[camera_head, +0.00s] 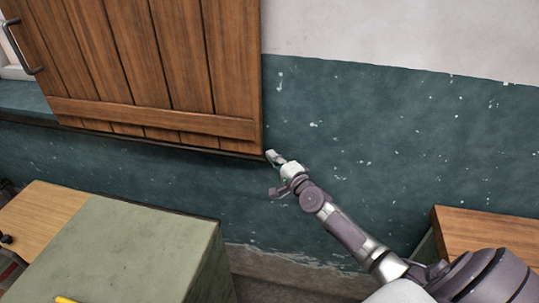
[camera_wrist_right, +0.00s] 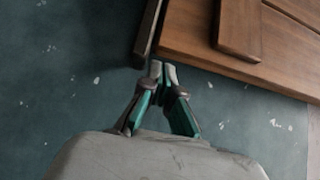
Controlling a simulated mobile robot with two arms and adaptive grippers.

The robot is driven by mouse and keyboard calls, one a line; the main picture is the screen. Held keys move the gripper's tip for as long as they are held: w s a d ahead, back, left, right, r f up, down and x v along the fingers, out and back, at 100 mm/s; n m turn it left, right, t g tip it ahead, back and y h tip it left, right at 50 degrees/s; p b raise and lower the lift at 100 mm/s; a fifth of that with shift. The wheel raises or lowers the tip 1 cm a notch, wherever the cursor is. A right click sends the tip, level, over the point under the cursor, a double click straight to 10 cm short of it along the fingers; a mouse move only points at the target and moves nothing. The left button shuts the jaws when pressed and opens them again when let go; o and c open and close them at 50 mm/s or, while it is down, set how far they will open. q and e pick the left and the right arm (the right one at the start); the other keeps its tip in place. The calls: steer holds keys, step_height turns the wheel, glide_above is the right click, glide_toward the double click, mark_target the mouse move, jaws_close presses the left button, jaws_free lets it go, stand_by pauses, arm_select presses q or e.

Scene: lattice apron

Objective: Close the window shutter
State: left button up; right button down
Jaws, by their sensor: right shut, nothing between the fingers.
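The window shutter (camera_head: 150,60) is a brown wooden plank panel with a cross rail along its bottom, at the upper left of the head view. A dark metal handle (camera_head: 22,47) is on its left side. The shutter's left edge stands over a teal sill (camera_head: 22,97), and I cannot tell its exact angle. My right gripper (camera_head: 271,158) is shut and empty beside the shutter's lower right corner. In the right wrist view the fingertips (camera_wrist_right: 163,72) are together at the edge of the shutter (camera_wrist_right: 190,35); contact is unclear. My left gripper is not in view.
A grey-green topped cabinet (camera_head: 130,250) stands at the lower left, beside a light wooden top (camera_head: 40,215). Another wooden surface (camera_head: 485,232) is at the lower right. The teal and white wall (camera_head: 400,120) right of the shutter is bare.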

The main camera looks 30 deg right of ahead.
mark_target(169, 139)
steer(key=shift+w+a, duration=0.4)
steer(key=shift+a, duration=0.1)
steer(key=shift+w+a, duration=0.2)
steer(key=w+a, duration=0.5)
steer(key=shift+a+r, duration=0.15)
steer(key=w+a, duration=0.2)
steer(key=w+a+b, duration=0.1)
steer(key=w+a, duration=0.1)
steer(key=w+a+b, duration=0.1)
steer(key=w+a, duration=0.1)
steer(key=shift+w+a+f, duration=0.3)
steer(key=shift+w+a, duration=0.05)
steer(key=w+a+b, duration=0.6)
steer(key=shift+f, duration=0.15)
steer(key=w+a+b, duration=0.4)
steer(key=w+b, duration=0.1)
steer(key=b, duration=0.2)
steer(key=shift+a, duration=0.25)
steer(key=shift+w+a+r+b, duration=0.3)
steer(key=shift+w+a+b, duration=0.3)
steer(key=shift+b, duration=0.55)
